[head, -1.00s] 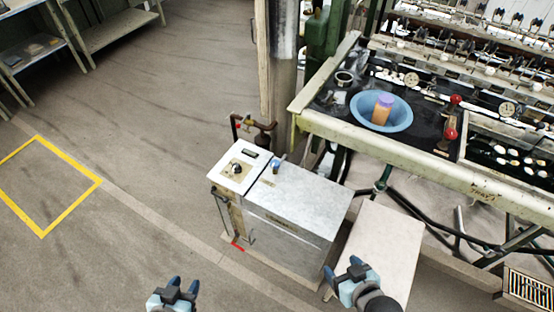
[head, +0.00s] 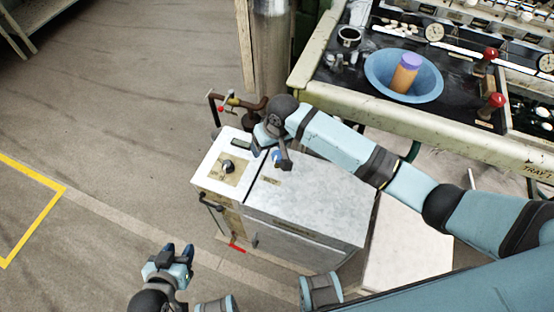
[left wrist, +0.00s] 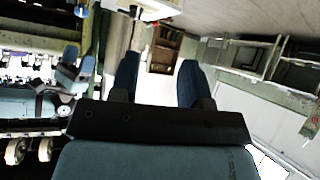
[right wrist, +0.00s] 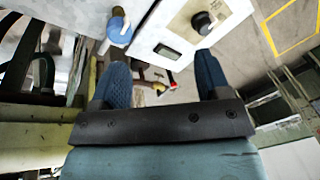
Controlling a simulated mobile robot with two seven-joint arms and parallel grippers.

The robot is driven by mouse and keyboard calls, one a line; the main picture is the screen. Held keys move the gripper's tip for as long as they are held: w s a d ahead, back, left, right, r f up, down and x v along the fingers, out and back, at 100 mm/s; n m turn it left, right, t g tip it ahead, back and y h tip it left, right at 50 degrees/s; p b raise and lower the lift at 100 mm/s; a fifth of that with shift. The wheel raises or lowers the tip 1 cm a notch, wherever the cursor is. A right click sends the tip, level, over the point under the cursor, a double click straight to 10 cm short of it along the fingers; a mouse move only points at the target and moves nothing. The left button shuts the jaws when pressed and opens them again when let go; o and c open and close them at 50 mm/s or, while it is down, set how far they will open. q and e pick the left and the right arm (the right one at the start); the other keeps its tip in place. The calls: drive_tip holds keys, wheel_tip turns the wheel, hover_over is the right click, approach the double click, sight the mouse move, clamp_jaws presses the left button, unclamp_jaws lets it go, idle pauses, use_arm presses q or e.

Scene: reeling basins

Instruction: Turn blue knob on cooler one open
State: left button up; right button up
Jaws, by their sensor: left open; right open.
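The cooler (head: 310,205) is a grey metal box with a white control panel. The blue knob (head: 277,155) sits on its top beside the panel, partly covered by my right gripper. My right gripper (head: 264,140) is open and empty, close over the back of the cooler near the blue knob. My left gripper (head: 178,254) is open and empty, in front of the cooler at lower left.
A black dial (head: 228,167) is on the white panel. A pipe with a red-handled valve (head: 228,103) stands behind the cooler. The reeling bench with a blue basin (head: 430,88) and red-knobbed levers is at right. The floor at left is clear.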

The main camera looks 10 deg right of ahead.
sight(277, 154)
drive_tip(key=w+d+r+g+h+b, duration=0.1)
drive_tip(key=w+d+r+h+b, duration=0.1)
drive_tip(key=w+d, duration=0.2)
drive_tip(key=shift+m, duration=0.4)
drive_tip(key=f, duration=0.4)
drive_tip(key=f+b, duration=0.1)
drive_tip(key=f, duration=0.3)
drive_tip(key=f+b, duration=0.1)
drive_tip(key=f, duration=0.3)
drive_tip(key=shift+w+a+f, duration=0.1)
drive_tip(key=shift+a+f, duration=0.15)
drive_tip(key=shift+f, duration=0.6)
drive_tip(key=c, duration=0.9)
drive_tip(key=shift+c, duration=0.2)
